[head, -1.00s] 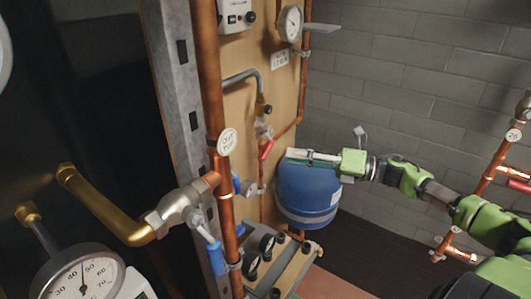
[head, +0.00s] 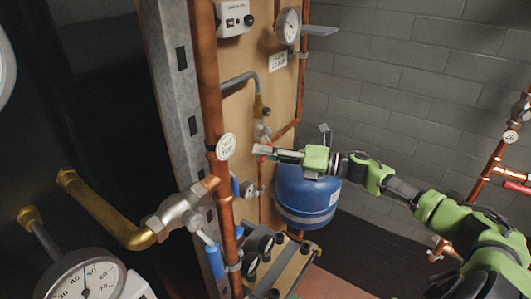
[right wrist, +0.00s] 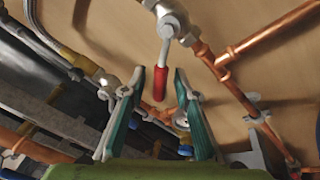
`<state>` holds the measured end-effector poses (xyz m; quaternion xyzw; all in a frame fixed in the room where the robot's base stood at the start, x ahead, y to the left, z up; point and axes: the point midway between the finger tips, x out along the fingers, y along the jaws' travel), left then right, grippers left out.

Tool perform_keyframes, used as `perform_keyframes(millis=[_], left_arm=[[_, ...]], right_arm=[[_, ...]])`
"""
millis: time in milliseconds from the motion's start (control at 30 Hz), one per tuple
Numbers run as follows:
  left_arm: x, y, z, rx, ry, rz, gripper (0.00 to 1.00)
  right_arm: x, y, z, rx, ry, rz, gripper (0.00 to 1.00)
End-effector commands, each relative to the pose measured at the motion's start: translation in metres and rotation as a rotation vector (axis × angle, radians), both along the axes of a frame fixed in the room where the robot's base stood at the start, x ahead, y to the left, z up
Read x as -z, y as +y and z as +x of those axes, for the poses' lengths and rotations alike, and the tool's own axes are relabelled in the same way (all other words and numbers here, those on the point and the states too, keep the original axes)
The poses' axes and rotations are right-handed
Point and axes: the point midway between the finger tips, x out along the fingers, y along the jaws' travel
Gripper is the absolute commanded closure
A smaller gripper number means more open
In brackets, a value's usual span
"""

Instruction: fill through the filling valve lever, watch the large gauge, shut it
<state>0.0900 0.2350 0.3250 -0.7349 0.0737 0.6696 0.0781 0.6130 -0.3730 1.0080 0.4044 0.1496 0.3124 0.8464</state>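The filling valve lever (right wrist: 141,77), with a red sleeve, hangs from a silver valve (right wrist: 172,22) in the right wrist view. My right gripper (right wrist: 159,72) is open, its teal-padded fingers spread below and around the lever's lower end; no grip shows. In the head view my right gripper (head: 264,152) is at the valve on the wooden board and largely hides the lever. A round white gauge (head: 289,26) is mounted high on the board. Another dial (head: 86,283) looks big at the lower left, partly cut off. I cannot tell which is the large gauge. My left gripper is out of view.
A blue vessel (head: 308,197) hangs just below my right gripper. A copper pipe (head: 209,100) with a round tag and a blue-handled valve (head: 213,258) stand at left. More copper pipes (head: 492,165) are at right. Open space lies before the grey block wall.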

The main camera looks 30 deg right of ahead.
Motion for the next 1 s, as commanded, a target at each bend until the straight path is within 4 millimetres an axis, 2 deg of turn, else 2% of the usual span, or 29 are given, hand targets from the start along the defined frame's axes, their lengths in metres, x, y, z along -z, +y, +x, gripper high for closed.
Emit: perform_keyframes(millis=[100,200,233,633,1000], left_arm=[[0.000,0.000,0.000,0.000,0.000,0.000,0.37],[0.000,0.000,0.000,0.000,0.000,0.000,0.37],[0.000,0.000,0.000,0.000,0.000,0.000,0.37],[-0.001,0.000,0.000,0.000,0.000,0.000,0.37],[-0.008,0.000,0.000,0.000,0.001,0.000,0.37]], right_arm=[[0.000,0.000,0.000,0.000,0.000,0.000,0.72],[0.000,0.000,0.000,0.000,0.000,0.000,0.98],[0.000,0.000,0.000,0.000,0.000,0.000,1.00],[-0.002,0.001,-0.001,-0.001,0.016,0.039,1.00],[-0.017,0.008,-0.004,-0.001,0.108,0.267,1.00]])
